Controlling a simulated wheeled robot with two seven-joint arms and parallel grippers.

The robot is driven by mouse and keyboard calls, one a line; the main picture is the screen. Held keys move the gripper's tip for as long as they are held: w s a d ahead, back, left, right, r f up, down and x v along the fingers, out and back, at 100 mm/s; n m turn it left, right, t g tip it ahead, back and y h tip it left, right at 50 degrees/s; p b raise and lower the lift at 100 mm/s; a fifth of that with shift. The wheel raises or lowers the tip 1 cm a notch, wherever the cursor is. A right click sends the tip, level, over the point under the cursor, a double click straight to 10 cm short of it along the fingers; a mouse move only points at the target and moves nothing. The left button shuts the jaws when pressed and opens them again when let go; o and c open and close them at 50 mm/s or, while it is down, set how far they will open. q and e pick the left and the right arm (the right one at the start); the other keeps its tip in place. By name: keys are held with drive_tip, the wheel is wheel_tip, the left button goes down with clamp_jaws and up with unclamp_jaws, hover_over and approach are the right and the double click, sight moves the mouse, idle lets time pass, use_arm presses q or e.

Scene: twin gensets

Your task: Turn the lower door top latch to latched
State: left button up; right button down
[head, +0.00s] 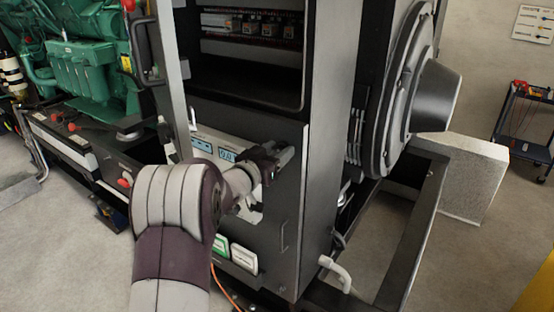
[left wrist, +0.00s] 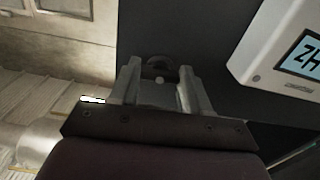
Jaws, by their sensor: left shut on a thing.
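The lower door (head: 275,124) is a dark panel that looks closed, below the open upper bay of the cabinet. My left gripper (head: 277,160) is at its upper right part, near the right edge. In the left wrist view the two grey fingers (left wrist: 160,80) stand close to the dark panel. A small dark rounded latch (left wrist: 158,62) shows between the fingertips, and the gripper is shut on it. Most of the latch is hidden by the fingers, so its angle cannot be told. My right gripper is in neither view.
A white meter with a blue display (head: 215,146) is on the lower door, left of my gripper; it also shows in the left wrist view (left wrist: 258,52). An upper door with a dark handle (head: 143,38) stands open at left. A green engine (head: 85,65) is beyond it.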

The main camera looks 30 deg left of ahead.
use_arm(q)
drive_tip(key=shift+m, duration=0.4)
drive_tip(key=o, duration=1.1)
drive_tip(key=shift+c, duration=0.2)
drive_tip(key=shift+s+b, duration=0.15)
drive_tip(key=shift+b, duration=0.15)
drive_tip(key=s+a+b, duration=0.1)
drive_tip(key=s+b, duration=0.1)
drive_tip(key=s, duration=1)
drive_tip(key=shift+s+b, duration=0.25)
drive_tip(key=shift+b, duration=0.15)
